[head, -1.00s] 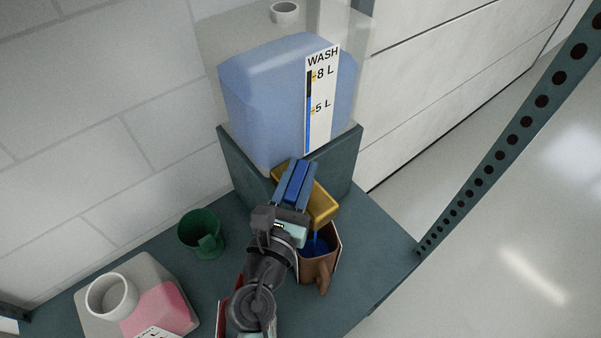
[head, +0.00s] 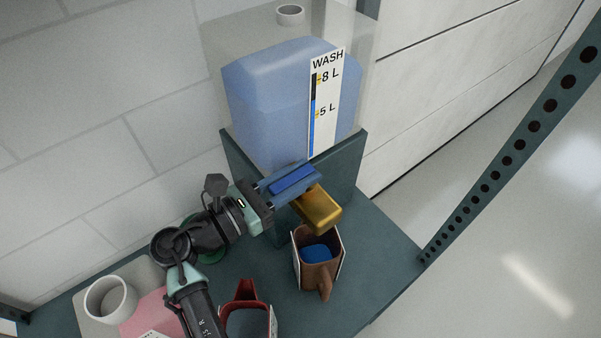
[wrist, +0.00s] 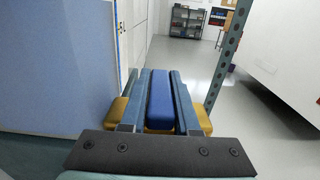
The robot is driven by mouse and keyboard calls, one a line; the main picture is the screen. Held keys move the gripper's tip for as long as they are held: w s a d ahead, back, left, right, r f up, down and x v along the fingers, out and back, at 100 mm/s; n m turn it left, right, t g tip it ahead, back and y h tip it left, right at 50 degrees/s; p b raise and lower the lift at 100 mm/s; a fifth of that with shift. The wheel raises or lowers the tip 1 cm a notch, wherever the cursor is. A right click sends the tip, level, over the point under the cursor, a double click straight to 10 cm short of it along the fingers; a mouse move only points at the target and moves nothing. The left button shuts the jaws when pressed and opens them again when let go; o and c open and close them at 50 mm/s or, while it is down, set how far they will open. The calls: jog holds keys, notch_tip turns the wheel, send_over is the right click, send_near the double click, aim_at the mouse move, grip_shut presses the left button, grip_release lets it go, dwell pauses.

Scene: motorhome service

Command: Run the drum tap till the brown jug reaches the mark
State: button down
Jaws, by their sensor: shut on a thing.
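The blue wash drum (head: 265,105) stands on a dark green stand, with a level strip (head: 326,100) marked 8 L and 5 L. Its tap has a yellow body (head: 322,212) and a blue lever (head: 293,181). My gripper (head: 300,177) is shut on the lever; the wrist view shows the lever (wrist: 161,100) between the two fingers. The brown jug (head: 309,279) stands upright under the tap, its handle towards the front. Blue liquid (head: 316,252) lies inside it. No stream shows from the tap. I cannot make out the jug's mark.
A red container (head: 246,292) stands left of the brown jug. A green mug (head: 212,256) is mostly hidden behind my arm. A white cup (head: 110,298) and a pink-and-grey item (head: 150,310) are at the left. A perforated post (head: 500,150) rises at the right.

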jog(key=shift+f, duration=0.1)
dwell(0.3)
jog(key=c, duration=0.7)
grip_release()
jog(key=b+v, duration=0.3)
jog(key=v, duration=1)
